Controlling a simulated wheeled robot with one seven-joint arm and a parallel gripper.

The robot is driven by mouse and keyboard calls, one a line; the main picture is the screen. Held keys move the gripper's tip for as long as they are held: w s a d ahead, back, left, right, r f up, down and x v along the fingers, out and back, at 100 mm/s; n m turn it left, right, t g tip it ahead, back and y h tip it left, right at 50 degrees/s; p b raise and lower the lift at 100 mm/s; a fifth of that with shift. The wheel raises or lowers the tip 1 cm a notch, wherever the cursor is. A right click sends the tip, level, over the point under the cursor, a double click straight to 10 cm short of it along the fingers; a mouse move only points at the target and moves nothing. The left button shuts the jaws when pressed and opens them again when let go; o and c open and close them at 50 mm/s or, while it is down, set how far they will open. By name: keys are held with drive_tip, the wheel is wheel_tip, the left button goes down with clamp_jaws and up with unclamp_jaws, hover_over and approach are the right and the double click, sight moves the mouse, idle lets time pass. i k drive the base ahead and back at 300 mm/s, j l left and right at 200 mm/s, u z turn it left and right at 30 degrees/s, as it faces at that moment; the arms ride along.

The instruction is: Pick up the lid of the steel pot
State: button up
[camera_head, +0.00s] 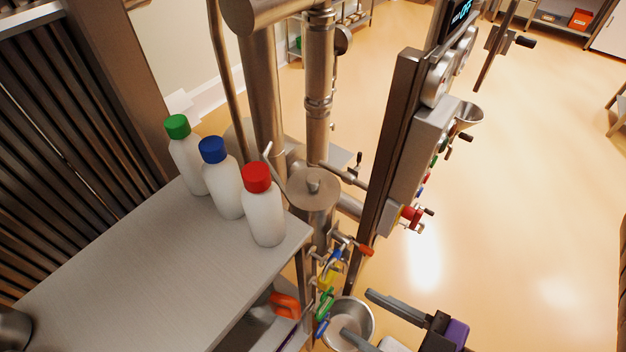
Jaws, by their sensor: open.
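A round steel vessel (308,222) stands just beyond the right end of the shelf, among the pipes. A flat steel lid (298,192) with a small knob covers its top. My gripper (355,312) is at the bottom of the view, below and right of that lid and well apart from it. Its two grey fingers are spread, with no object visibly held. An open steel bowl or pot (338,306) shows behind the fingers; one finger overlaps it in the picture, and I cannot tell if they touch.
Three white bottles with green (177,126), blue (213,150) and red (257,177) caps stand on the steel shelf (130,270), left of the lid. A tall control column (388,150) rises at its right. Open floor lies right.

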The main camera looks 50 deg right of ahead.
sight(310, 190)
drive_tip(key=i+l, duration=0.1)
drive_tip(key=l, duration=1.65)
